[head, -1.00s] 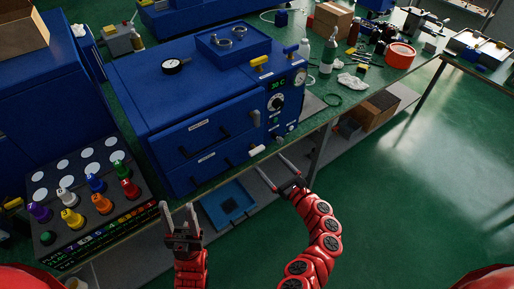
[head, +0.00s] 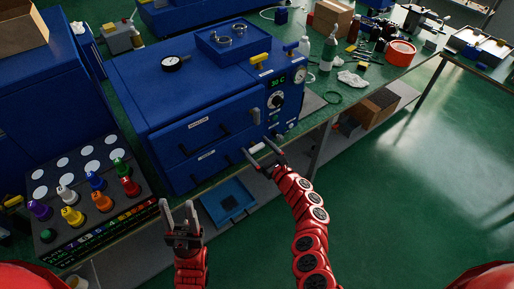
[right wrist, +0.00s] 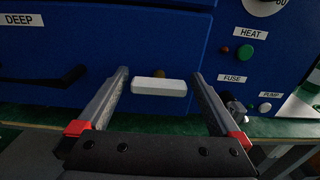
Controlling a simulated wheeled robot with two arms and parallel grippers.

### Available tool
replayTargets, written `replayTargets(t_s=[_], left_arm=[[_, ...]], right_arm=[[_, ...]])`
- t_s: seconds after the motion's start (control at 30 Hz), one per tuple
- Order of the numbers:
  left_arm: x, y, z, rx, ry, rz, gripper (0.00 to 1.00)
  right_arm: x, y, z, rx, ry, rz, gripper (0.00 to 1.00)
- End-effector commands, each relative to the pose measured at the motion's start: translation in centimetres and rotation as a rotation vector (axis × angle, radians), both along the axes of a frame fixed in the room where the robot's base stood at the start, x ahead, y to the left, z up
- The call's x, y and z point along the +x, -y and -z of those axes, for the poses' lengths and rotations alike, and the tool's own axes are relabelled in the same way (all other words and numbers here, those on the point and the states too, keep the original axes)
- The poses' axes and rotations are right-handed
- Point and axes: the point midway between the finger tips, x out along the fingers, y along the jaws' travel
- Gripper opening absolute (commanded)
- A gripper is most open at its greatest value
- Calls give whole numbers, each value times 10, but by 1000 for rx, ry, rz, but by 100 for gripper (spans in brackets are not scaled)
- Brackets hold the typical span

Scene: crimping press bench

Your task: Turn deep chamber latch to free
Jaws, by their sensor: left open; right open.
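The deep chamber latch is a white bar lying level on the front of the blue cabinet; in the right wrist view the latch (right wrist: 158,87) shows with a brass pivot behind it, right of the door labelled DEEP (right wrist: 20,20). My right gripper (head: 258,147) is open at the latch in the head view. In the right wrist view my right gripper (right wrist: 160,75) has one finger on each side of the bar, with gaps to both ends. My left gripper (head: 178,207) is open and empty, below and left of the cabinet.
The blue cabinet (head: 150,88) has an upper door with a grey upright latch (head: 255,116). The HEAT button (right wrist: 245,53) and FUSE label (right wrist: 232,78) are close to the right finger. A rack of coloured knobs (head: 50,235) stands left, and a blue tray (head: 213,208) lies below.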

Motion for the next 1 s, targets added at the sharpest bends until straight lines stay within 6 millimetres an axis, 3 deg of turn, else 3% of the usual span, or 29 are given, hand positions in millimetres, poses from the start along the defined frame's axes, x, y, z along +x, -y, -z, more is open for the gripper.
replayTargets(t_s=[0.1,0.5,1.0], left_arm=[[0,0,0,0,0,0,50],[0,0,0,0,0,0,50],[0,0,17,0,0,0,50]], right_arm=[[0,0,0,0,0,0,96],[0,0,0,0,0,-1,24],[-1,-2,4,-107,80,-3,22]])
